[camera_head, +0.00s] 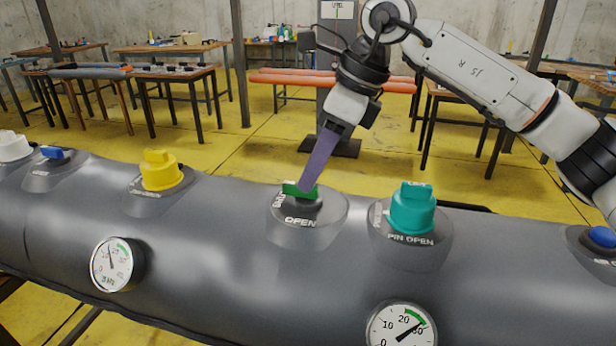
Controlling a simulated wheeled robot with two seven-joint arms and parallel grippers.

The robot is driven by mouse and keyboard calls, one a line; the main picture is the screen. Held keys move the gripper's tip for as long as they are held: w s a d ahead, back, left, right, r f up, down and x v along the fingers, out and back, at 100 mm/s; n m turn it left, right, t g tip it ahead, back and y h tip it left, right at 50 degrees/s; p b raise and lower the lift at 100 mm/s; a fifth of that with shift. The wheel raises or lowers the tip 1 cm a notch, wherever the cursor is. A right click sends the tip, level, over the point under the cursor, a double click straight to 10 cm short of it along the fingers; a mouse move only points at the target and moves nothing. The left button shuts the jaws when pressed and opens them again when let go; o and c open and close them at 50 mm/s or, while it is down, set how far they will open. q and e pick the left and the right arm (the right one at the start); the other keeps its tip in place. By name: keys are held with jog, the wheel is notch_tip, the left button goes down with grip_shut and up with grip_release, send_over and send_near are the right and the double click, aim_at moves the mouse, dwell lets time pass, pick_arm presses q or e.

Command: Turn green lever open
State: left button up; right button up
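The green lever (291,188) sits on a dark round valve base marked "OPEN" (300,221) on top of the grey inflatable tube. My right gripper (306,188) comes down from above with its long purple finger tilted down to the left. The fingertip overlaps the lever in the picture and hides part of it. Only one purple finger shows clearly, so I cannot tell whether the gripper is open or shut on the lever. My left gripper is not in view.
A teal cap (412,208) marked "PIN OPEN" stands close right of the lever. A yellow cap (160,170) is to the left. Two gauges (117,264) (402,326) sit on the tube's (220,270) front. Tables and poles stand behind on the yellow floor.

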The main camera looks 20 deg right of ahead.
jog(key=shift+x, duration=0.95)
jog(key=shift+a+f, duration=0.1)
jog(key=shift+f, duration=0.1)
jog(key=shift+w, duration=0.1)
grip_shut()
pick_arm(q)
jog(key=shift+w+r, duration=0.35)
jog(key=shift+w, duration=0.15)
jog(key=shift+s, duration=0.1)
